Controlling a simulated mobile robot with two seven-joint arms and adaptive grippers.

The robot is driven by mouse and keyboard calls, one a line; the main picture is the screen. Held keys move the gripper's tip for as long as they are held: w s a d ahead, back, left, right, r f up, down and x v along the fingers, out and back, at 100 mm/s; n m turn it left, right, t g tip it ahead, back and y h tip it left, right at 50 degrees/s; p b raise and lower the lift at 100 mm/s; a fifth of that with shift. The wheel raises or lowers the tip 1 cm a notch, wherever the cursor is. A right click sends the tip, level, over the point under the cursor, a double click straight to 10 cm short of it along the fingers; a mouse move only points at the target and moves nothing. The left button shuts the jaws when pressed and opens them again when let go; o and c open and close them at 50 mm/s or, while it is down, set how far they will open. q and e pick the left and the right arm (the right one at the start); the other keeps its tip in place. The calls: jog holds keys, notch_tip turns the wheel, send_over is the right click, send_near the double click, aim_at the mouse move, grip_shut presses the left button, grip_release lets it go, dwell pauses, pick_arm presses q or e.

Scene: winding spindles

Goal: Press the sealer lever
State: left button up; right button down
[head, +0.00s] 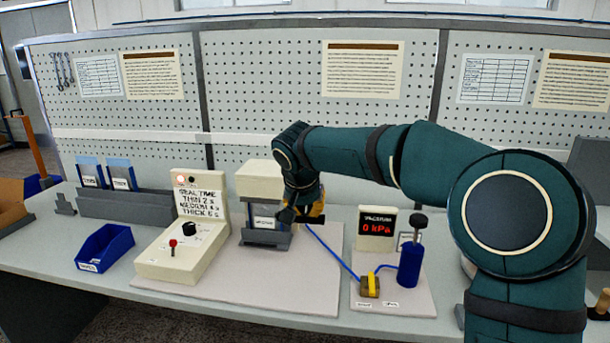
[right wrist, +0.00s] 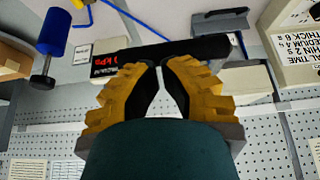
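The sealer (head: 260,180) is a cream block over a grey base with a blue-and-white pouch (head: 264,222) at its front. A black bar, which looks like the sealer lever (right wrist: 205,36), crosses just beyond my fingertips in the right wrist view. My right gripper (head: 302,212) is at the sealer's right side. In the right wrist view its yellow fingers (right wrist: 160,64) have their tips nearly together, with nothing visible between them. The tips overlap the bar's edge in the picture; I cannot tell whether they touch it. My left gripper is out of view.
A cream control box (head: 178,250) with a red toggle, black knob and lit lamp stands left of the sealer. A vacuum display (head: 377,228) reading 0 kPa and a blue pump (head: 410,263) stand right. A blue bin (head: 105,248) is at left.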

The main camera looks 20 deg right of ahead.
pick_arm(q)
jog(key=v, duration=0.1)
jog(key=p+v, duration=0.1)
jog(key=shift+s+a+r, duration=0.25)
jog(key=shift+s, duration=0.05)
pick_arm(e)
jog(key=s+a+r, duration=0.4)
jog(key=s+r, duration=0.3)
jog(key=r, duration=0.1)
jog(key=shift+s+a+r, duration=0.15)
jog(key=shift+s+a, duration=0.2)
jog(key=s+a+f+n+g+y, duration=0.1)
jog(key=a+f+n+y, duration=0.15)
jog(key=f, duration=0.65)
jog(key=a+f+n+g+y, duration=0.1)
jog(key=a+f, duration=0.3)
jog(key=f, duration=0.6)
jog(key=s+a+f+n+g+y, duration=0.1)
jog(key=a+f+y, duration=0.15)
jog(key=f, duration=0.65)
pick_arm(q)
jog(key=shift+p, duration=0.3)
pick_arm(e)
jog(key=s+a+f+y, duration=0.1)
jog(key=s+a+f, duration=0.1)
jog(key=s+f, duration=1.6)
jog(key=x, duration=0.2)
jog(key=shift+s+f, duration=0.15)
jog(key=shift+f, duration=0.3)
